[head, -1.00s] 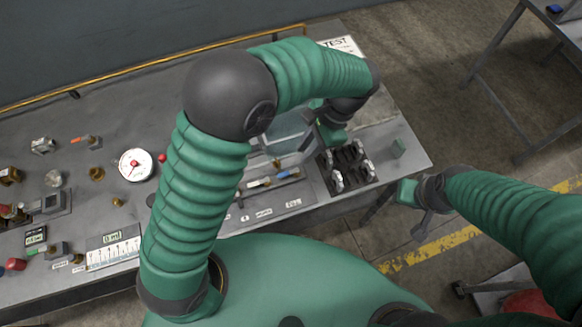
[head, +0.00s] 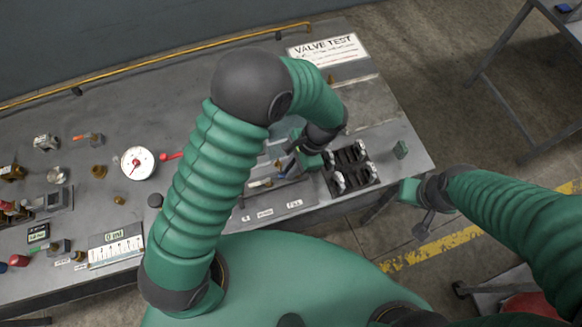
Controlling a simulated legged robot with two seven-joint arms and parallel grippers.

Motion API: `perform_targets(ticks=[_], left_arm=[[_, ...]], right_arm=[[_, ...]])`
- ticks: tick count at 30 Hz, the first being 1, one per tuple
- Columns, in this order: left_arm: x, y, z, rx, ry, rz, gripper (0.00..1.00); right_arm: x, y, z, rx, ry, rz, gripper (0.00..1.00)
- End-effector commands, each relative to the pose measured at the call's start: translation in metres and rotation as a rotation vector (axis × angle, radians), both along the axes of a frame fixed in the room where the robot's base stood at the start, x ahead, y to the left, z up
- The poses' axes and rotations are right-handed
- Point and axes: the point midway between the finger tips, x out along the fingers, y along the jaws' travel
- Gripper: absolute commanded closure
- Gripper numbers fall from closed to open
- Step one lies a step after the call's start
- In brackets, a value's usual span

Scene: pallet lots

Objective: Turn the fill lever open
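Short lever handles lie on the bench's valve panel, below and left of my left gripper; one with a pale, yellowish grip (head: 261,183) shows. A small label (head: 295,204) in front of them seems to read "FILL", but it is too small to be sure. I cannot tell which handle is the fill lever. My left gripper (head: 308,160) is low over the panel's right part, close to the handles; its fingers are mostly hidden and contact cannot be seen. My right gripper (head: 408,192) is off the bench's front right edge, over the floor, with nothing visible in it.
A "VALVE TEST" sign (head: 327,50) lies behind.

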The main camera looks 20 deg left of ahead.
Motion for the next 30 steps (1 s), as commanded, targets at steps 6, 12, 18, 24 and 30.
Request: perform_targets(ticks=[6, 12, 18, 24, 30], left_arm=[[-0.001, 0.003, 0.001, 0.008, 0.004, 0.002, 1.00], [-0.002, 0.003, 0.002, 0.011, 0.006, 0.006, 1.00], [-0.002, 0.003, 0.003, 0.010, 0.005, 0.044, 1.00], [-0.004, 0.000, 0.004, 0.009, 0.005, 0.151, 1.00], [-0.008, -0.003, 0.004, 0.011, 0.004, 0.318, 1.00]], right_arm=[[0.000, 0.000, 0.001, 0.000, 0.000, 0.001, 0.66], [0.000, 0.000, 0.001, 0.000, 0.000, 0.000, 0.66], [0.000, 0.000, 0.004, 0.000, 0.000, 0.000, 0.66], [0.000, 0.000, 0.009, 0.000, 0.000, 0.000, 0.66], [0.000, 0.000, 0.017, 0.000, 0.000, 0.000, 0.66]])
